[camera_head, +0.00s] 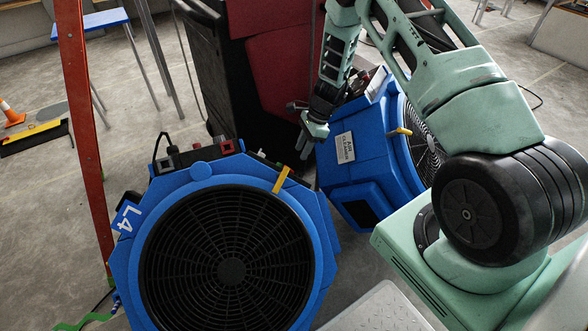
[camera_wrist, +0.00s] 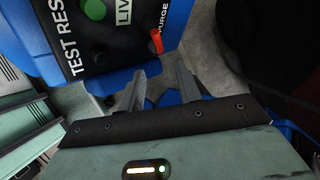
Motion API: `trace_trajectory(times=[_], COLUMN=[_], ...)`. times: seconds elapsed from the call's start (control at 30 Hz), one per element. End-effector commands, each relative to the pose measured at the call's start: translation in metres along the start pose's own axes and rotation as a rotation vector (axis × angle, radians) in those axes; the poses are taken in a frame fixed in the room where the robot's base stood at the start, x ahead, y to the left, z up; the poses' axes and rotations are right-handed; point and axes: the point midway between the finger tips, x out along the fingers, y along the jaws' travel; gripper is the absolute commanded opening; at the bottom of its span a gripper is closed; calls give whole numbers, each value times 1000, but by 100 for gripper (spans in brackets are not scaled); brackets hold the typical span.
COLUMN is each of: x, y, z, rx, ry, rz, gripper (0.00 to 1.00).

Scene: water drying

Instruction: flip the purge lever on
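The purge lever (camera_wrist: 156,41) is a small red lever on a dark control panel (camera_wrist: 98,50) with the label "PURGE" beside it, in the wrist view. The panel sits on a blue machine and also carries a green button (camera_wrist: 95,9). My gripper (camera_wrist: 160,78) is open and empty, with its two fingers apart just below the panel in the wrist view. The lever is close ahead of the fingertips; no contact shows. In the head view my gripper (camera_head: 308,135) hangs between two blue fan machines. I cannot make out the lever there.
The near fan machine (camera_head: 232,188) marked "L4" and the right fan machine (camera_head: 352,170) leave a narrow gap. A dark cabinet with red panels (camera_head: 285,65) stands behind. An orange-red post (camera_head: 84,130) stands left. Open floor (camera_head: 40,200) lies further left.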

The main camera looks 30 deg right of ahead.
Motion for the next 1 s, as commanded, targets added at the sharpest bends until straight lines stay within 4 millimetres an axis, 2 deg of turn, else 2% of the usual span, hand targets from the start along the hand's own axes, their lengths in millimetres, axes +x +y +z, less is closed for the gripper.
trace_trajectory(times=[0.03, 0.2, 0.4, 0.57, 0.83, 0.93, 0.97, 1.0], x=[15, 47, 72, 79, 80, 80, 80, 80], y=[0, 0, 0, 0, 0, 0, -1, -1], z=[-1, 0, 0, 0, 1, 1, 1, 1], rx=[-2, -2, -2, -1, -2, -2, -2, -2], ry=[0, 0, 0, 0, 0, 0, 0, 0], rz=[3, 2, 1, -1, -1, -1, -1, -2], gripper=[34, 34, 34, 34, 34, 6, 0, 0])
